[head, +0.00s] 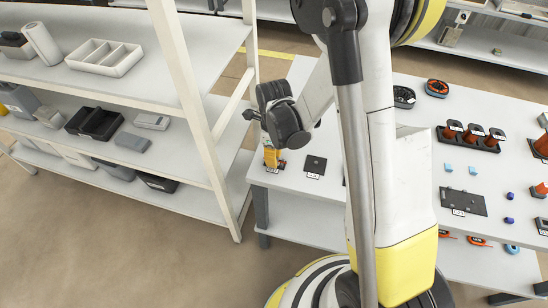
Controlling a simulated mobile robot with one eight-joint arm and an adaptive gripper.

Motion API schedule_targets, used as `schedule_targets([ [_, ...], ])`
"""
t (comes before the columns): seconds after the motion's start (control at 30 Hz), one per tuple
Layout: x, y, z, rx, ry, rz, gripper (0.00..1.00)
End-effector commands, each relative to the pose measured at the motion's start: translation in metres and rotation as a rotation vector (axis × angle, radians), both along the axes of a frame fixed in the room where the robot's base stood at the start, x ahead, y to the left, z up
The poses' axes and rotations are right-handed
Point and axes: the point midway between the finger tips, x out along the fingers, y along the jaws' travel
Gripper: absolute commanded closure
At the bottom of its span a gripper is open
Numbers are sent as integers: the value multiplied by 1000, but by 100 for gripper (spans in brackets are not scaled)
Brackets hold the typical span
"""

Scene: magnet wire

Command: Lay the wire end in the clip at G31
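My gripper (269,142), at the end of my dark wrist, is over the left edge of the white table. It is small and seen from above, so whether its fingers are open or shut cannot be told. A small yellow-orange thing (271,157) shows just below it, close to or touching it. A dark square plate (316,164) with a white label lies just right of it on the table. A larger dark board (463,201) with small fittings and a label lies further right. The label text is too small to read, so G31 and the wire end cannot be made out.
A white shelf rack (192,85) with bins stands close at left. The white table (412,152) also holds a black tray of orange cones (472,138), a coil dish (437,88) and blue blocks (473,171). Orange loops (478,241) lie on its lower shelf. My arm hides the table's middle.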

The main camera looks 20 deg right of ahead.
Motion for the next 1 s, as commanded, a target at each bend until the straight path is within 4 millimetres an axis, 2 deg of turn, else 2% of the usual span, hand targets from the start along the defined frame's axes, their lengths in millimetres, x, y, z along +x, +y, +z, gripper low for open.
schedule_targets([
  [0.3, 0, 0, -7, 0, 0, 0, 98],
  [0.33, 0, 0, -6, 0, 0, 0, 75],
  [0.4, 0, 0, -6, 0, 0, 0, 60],
  [0.83, 0, 0, -5, 0, 0, 0, 60],
  [1.0, 0, 0, 2, 0, 0, 0, 60],
])
